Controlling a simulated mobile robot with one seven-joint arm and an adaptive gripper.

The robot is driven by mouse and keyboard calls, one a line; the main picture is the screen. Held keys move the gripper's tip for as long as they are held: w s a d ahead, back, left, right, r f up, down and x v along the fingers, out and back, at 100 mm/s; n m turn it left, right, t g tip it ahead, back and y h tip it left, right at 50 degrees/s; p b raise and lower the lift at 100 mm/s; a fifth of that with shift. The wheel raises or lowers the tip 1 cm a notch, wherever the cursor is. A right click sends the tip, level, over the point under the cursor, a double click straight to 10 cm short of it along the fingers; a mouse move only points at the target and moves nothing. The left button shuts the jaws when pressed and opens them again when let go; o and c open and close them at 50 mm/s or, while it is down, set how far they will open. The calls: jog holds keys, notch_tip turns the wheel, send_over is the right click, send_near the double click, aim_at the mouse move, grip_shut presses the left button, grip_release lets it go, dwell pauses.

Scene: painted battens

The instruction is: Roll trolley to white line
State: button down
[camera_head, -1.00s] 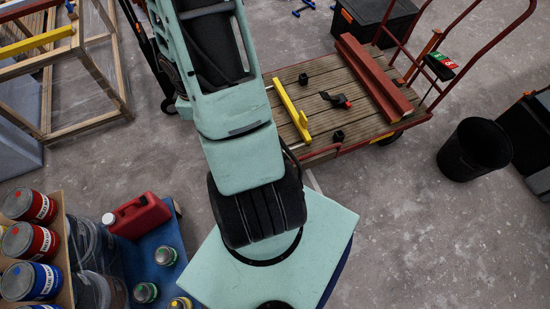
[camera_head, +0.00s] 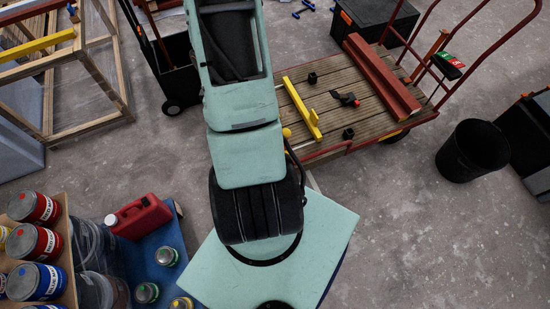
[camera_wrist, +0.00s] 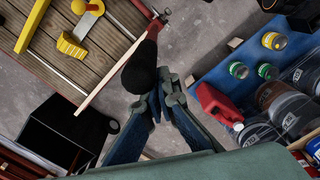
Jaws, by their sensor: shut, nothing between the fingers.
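The trolley (camera_head: 362,97) has a slatted wooden deck, a red frame and red rail handles. It stands right of my arm in the head view and fills the upper left of the wrist view (camera_wrist: 75,75). My gripper (camera_wrist: 155,95) is shut and empty, its blue-grey fingers at a dark rounded part beside the trolley's edge; I cannot tell whether they touch. In the head view my arm hides the gripper. A short pale strip (camera_head: 313,182) shows on the floor beside my arm; I cannot tell whether it is the white line.
The deck carries a red beam (camera_head: 382,76), a yellow piece (camera_head: 302,108) and small black parts. A black bin (camera_head: 474,150) stands on the right. A blue platform (camera_head: 160,250) with a red can (camera_head: 141,217) and paint tins is at lower left. Floor at lower right is clear.

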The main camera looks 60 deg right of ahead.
jog(key=s+d+p, duration=0.6)
jog(key=s+d, duration=0.4)
jog(key=d, duration=0.3)
jog(key=shift+d, duration=0.35)
dwell(1.3)
jog(key=shift+a, duration=0.15)
notch_tip(320, 180, up, 9)
jog(key=w+a+p, duration=0.1)
jog(key=p, duration=0.1)
jog(key=shift+a, duration=0.25)
dwell(1.0)
jog(key=shift+w, duration=0.15)
dwell(0.3)
